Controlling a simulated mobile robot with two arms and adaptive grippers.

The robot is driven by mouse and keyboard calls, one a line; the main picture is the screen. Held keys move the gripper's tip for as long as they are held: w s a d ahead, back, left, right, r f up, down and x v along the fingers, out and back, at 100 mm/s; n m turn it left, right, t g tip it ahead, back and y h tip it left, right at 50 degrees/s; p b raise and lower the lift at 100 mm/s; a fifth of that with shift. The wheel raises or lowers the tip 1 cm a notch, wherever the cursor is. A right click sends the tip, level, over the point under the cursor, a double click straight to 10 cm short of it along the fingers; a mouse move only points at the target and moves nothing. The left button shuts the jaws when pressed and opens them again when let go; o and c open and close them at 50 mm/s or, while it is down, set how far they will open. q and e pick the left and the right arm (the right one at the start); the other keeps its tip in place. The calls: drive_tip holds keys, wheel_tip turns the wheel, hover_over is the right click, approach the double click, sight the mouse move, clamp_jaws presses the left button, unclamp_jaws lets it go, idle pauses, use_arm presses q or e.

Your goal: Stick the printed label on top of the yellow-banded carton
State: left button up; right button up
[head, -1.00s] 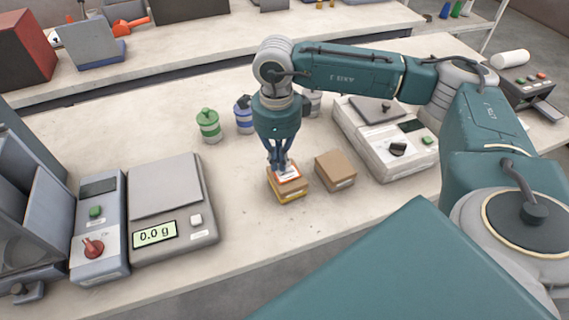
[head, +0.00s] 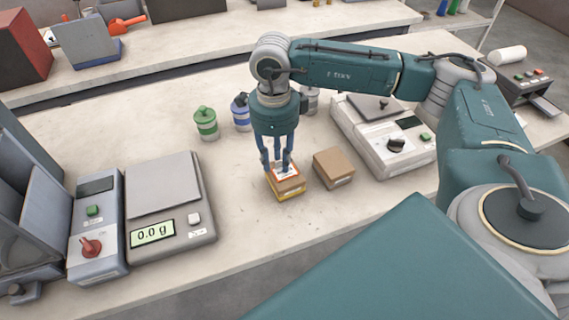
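The yellow-banded carton (head: 291,195) is a small brown box on the bench, with a yellow band low on its side. The printed label (head: 288,171), white with an orange-red mark, lies on the carton's top, toward its far side. My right gripper (head: 276,168) points down just above the carton's top, its fingers spread apart and partly hiding the label. It looks open; whether a fingertip still touches the label cannot be told. My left gripper is not in view.
A plain brown carton (head: 333,168) stands just right of the banded one. Green (head: 206,124) and blue (head: 241,112) banded canisters stand behind. A scale (head: 170,215) reading 0.0 g is at left, a white machine (head: 378,140) at right. The bench front is clear.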

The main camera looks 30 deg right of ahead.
sight(276, 162)
wheel_tip(276, 162, up, 12)
drive_tip(key=shift+f, duration=0.15)
idle(0.7)
